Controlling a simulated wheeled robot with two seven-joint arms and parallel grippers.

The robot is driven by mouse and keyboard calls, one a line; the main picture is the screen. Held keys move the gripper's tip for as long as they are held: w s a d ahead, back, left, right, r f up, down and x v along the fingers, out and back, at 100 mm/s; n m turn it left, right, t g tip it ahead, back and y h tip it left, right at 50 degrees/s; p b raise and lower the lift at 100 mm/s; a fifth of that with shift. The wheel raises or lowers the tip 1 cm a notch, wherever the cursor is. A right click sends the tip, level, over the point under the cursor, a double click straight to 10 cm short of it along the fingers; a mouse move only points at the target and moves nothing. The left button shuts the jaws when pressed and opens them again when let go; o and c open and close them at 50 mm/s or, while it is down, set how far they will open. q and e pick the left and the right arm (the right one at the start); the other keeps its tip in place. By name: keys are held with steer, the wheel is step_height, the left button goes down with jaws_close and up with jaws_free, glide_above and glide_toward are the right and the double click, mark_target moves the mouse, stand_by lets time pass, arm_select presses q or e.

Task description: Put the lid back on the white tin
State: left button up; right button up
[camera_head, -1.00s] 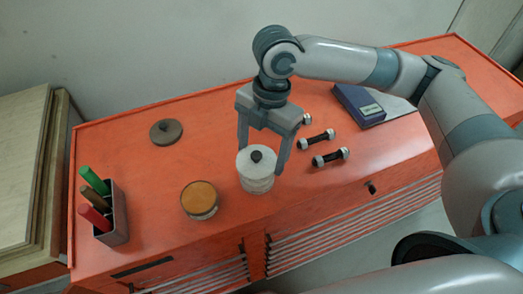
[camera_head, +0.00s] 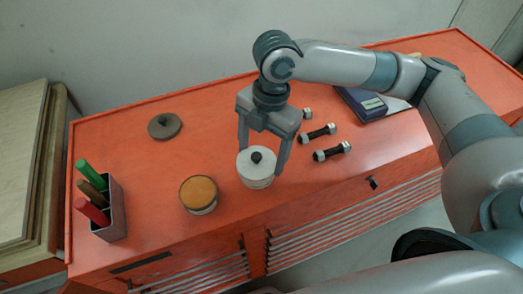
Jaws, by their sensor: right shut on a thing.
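The white tin (camera_head: 258,183) stands upright on the orange bench top. A round white lid (camera_head: 247,163) with a dark knob is at its mouth. I cannot tell if the lid is fully seated. My right gripper (camera_head: 262,162) comes down from above, its two fingers on opposite sides of the lid, shut on it. The fingertips partly hide the lid's edges. My left gripper is not in view.
An open tin with orange-brown contents (camera_head: 199,193) stands left of the white tin. A brown knobbed lid (camera_head: 164,127) lies behind it. A pen holder (camera_head: 114,215) is at the left end. Dumbbell-shaped pieces (camera_head: 332,152) and a dark blue box (camera_head: 360,104) lie to the right.

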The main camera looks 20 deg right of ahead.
steer(key=shift+p, duration=0.85)
stand_by(1.1)
steer(key=shift+f+p, duration=0.15)
steer(key=shift+p, duration=0.25)
stand_by(1.0)
steer(key=shift+p, duration=0.45)
stand_by(0.6)
stand_by(0.3)
steer(key=o, duration=1.4)
steer(key=shift+c, duration=0.2)
steer(key=shift+r+p, duration=3.55)
steer(key=shift+p, duration=0.3)
